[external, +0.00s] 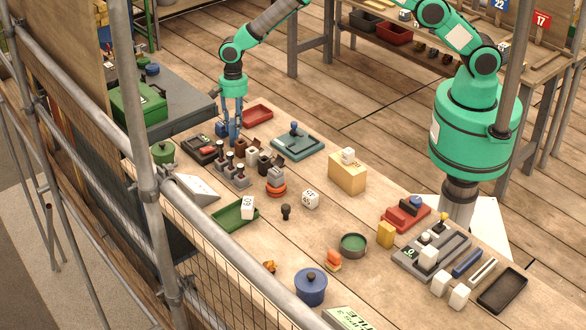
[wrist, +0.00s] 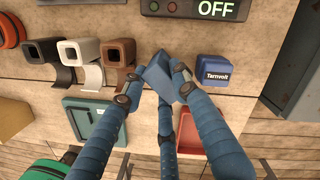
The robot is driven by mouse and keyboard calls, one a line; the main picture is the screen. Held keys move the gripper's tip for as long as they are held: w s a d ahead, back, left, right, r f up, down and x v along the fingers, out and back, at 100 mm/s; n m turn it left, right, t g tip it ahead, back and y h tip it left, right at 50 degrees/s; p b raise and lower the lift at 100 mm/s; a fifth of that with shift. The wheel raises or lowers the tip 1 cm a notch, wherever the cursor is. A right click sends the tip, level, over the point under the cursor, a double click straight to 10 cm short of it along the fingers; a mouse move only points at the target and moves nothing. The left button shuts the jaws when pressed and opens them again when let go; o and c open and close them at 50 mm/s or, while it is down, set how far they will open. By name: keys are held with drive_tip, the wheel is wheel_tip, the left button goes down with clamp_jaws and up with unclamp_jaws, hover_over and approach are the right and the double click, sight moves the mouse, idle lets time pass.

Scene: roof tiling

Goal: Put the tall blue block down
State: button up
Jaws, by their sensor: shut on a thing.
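My gripper (wrist: 152,84) has blue fingers and is shut on the tall blue block (wrist: 161,72) in the wrist view. The fingers cover much of the block, so its lower end and full height are hidden. In the external view my gripper (external: 233,138) points down over the far left part of the table, between the red tray and the row of small sockets. I cannot tell whether the block touches the table. A darker blue block marked Tarnvolt (wrist: 214,70) stands just right of the fingers in the wrist view.
Black, white and brown sockets (wrist: 117,52) stand left of my gripper. A dark OFF panel (wrist: 190,8) lies beyond it. A red tray (external: 257,115) and a teal tray (external: 298,143) lie nearby. Bare tabletop shows around the Tarnvolt block.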

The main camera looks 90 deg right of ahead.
drive_tip(key=shift+f, duration=0.15)
drive_tip(key=o, duration=1.1)
drive_tip(key=r, duration=0.4)
drive_tip(key=d+r+p, duration=0.1)
drive_tip(key=r, duration=0.7)
drive_tip(key=shift+d+r, duration=0.1)
drive_tip(key=shift+d, duration=0.1)
